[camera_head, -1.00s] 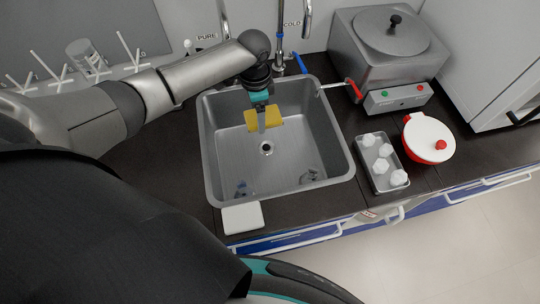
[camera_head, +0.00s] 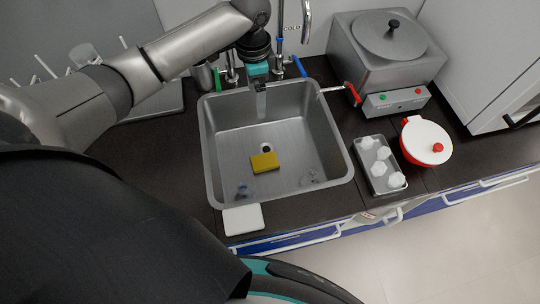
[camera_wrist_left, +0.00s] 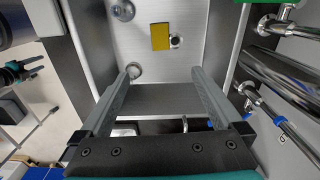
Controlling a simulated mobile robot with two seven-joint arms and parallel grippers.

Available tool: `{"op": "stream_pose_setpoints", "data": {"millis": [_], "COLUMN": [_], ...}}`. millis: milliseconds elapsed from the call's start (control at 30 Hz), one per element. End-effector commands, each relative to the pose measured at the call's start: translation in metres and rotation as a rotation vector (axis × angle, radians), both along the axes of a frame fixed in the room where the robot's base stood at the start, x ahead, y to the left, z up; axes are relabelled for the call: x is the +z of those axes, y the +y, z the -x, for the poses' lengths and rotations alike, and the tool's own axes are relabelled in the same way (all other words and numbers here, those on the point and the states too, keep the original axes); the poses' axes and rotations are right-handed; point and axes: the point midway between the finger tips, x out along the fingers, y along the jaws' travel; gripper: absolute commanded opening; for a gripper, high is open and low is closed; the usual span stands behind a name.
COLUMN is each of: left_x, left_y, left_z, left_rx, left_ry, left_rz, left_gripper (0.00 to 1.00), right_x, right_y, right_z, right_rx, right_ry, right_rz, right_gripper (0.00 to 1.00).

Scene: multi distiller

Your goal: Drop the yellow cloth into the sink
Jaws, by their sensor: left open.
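The yellow cloth (camera_head: 264,162) lies flat on the floor of the steel sink (camera_head: 209,150), beside the drain and partly over it. In the left wrist view the cloth (camera_wrist_left: 160,37) shows as a small yellow rectangle next to the drain. My left gripper (camera_head: 261,108) is above the back part of the sink, pointing down, well apart from the cloth. In the left wrist view its two fingers (camera_wrist_left: 162,88) are spread with nothing between them.
Taps (camera_head: 280,45) stand behind the sink, close to my left arm. A steel bath with a lid (camera_head: 390,40), a tray of white pieces (camera_head: 378,185) and a red pot with a white lid (camera_head: 428,138) stand to the right. A white block (camera_head: 243,219) lies at the sink's front edge.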

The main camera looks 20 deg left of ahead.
Motion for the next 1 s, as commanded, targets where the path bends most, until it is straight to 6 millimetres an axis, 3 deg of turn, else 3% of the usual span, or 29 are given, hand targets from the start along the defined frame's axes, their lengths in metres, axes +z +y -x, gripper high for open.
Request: {"op": "stream_pose_setpoints", "data": {"millis": [100,333,1000], "left_x": [0.027,0.055,0.060], "left_y": [0.000,0.000,0.000], "left_z": [-0.001,0.000,0.000], "left_rx": [-0.001,0.001,0.000], "left_ry": [-0.004,-0.001,0.001], "left_rz": [0.000,-0.001,0.001], "left_gripper": [1.00,1.00,1.00], "right_x": [0.003,0.006,0.006], "right_y": [0.000,0.000,0.000], "right_z": [0.000,0.000,-0.002], "right_rx": [0.000,0.000,0.001], "right_ry": [0.000,-0.001,-0.002], "right_rz": [0.000,0.001,0.000], "right_gripper": [0.50,0.50,0.50]}}
